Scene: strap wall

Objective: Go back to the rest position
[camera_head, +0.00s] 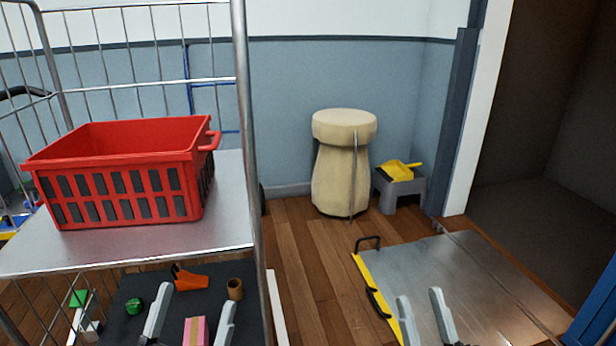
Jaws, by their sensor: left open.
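My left gripper (195,295) is at the bottom of the head view, in front of the cart's lower level. Its two grey fingers are spread wide apart. A pink box (195,331) shows between them in the picture, partly cut off by the frame edge; I cannot tell its distance from the fingers. My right gripper (420,294) is at the bottom right, over the grey ramp plate in the picture. Its fingers are apart with nothing between them. The arms behind both grippers are mostly out of frame.
A wire cart has a metal shelf (130,246) holding a red crate (120,175). Below lie a green item (134,306), an orange item (190,281) and a brown cup (235,289).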

